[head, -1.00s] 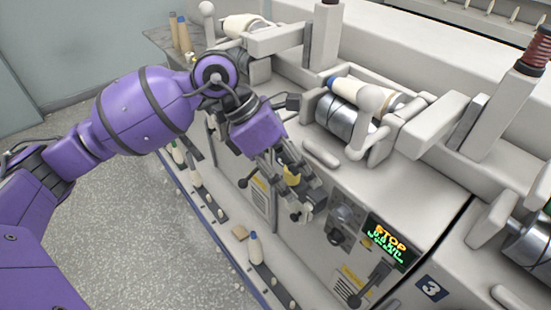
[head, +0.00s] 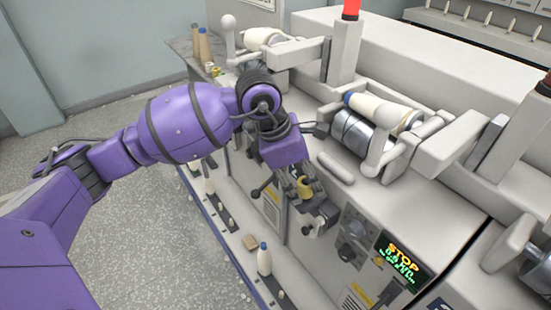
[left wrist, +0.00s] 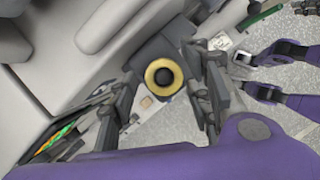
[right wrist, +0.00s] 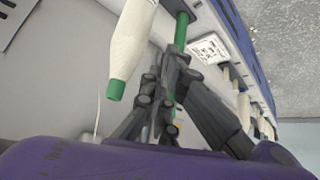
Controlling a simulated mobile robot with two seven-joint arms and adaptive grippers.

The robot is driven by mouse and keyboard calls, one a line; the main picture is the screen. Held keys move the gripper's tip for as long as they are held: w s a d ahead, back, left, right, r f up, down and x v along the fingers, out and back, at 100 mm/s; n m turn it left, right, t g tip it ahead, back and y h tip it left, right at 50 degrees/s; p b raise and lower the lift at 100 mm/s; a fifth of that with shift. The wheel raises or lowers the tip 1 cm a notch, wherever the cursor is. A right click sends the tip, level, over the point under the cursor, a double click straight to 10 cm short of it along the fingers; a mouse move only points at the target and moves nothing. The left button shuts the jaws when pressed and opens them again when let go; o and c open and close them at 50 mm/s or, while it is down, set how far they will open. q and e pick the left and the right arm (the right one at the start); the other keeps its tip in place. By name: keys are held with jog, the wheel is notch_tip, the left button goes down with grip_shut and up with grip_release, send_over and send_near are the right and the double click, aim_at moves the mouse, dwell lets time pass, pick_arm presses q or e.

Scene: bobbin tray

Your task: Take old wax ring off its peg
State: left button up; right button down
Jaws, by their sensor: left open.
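The old wax ring (left wrist: 151,76) is a yellow ring with a dark centre, on a grey mount on the machine's front in the left wrist view. It also shows in the head view (head: 305,188). My left gripper (head: 317,212) is open, close to the ring. In the left wrist view its fingers (left wrist: 165,105) stand on either side of the ring; whether they touch it is unclear. The peg is mostly hidden by the ring and gripper. My right gripper (right wrist: 171,75) is out of the head view; its dark fingers are close together near a green rod (right wrist: 181,32).
The STOP display (head: 402,262) and the levers are on the machine front to the right of my left gripper. Rollers and a bobbin (head: 380,110) lie above it. A bobbin (head: 264,260) stands on the lower ledge. Open floor (head: 150,240) lies to the left.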

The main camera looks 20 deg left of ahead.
pick_arm(q)
jog(key=shift+r, duration=0.15)
jog(key=c, duration=1)
jog(key=shift+o, duration=0.2)
jog(key=shift+r, duration=0.15)
